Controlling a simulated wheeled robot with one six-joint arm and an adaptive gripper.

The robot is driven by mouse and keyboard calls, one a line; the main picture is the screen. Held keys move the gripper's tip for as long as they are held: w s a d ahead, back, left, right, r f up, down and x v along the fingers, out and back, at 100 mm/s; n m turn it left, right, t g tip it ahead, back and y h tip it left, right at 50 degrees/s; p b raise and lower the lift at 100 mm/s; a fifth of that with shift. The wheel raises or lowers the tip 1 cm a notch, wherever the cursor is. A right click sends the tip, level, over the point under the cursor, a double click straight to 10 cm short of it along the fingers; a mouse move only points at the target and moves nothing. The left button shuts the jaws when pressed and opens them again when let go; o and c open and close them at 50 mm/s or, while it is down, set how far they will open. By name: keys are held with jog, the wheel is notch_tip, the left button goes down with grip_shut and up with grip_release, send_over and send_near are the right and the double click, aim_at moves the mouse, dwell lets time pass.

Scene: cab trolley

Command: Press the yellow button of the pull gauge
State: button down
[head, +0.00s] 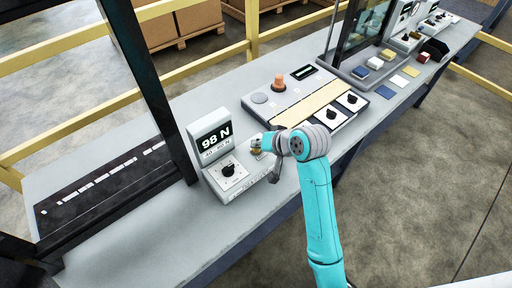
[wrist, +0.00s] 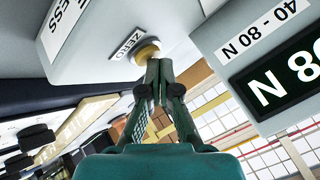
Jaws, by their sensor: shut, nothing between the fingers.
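The pull gauge (head: 213,140) stands on the grey bench, with a display reading 98 N and a black knob on its base. In the wrist view its display (wrist: 285,85) is at the right, beside a label reading 40 - 80 N. The yellow button (wrist: 148,50) sits on the pale housing next to a ZERO label (wrist: 128,42). My gripper (wrist: 153,63) is shut and empty, its fingertips right at the button and overlapping its lower edge in the picture. Contact cannot be told for sure. In the head view my gripper (head: 262,146) is at the right side of the gauge.
A panel with an orange knob (head: 278,84) and black dials stands on the bench behind my arm. A dark upright post (head: 150,80) rises left of the gauge. A black strip (head: 105,185) lies farther left. Coloured blocks (head: 375,63) sit at the right.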

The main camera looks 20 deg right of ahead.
aim_at(258, 150)
jog(key=shift+f, duration=0.2)
jog(key=shift+r, duration=0.1)
dwell(0.4)
jog(key=shift+r, duration=0.85)
jog(key=shift+r, duration=2.55)
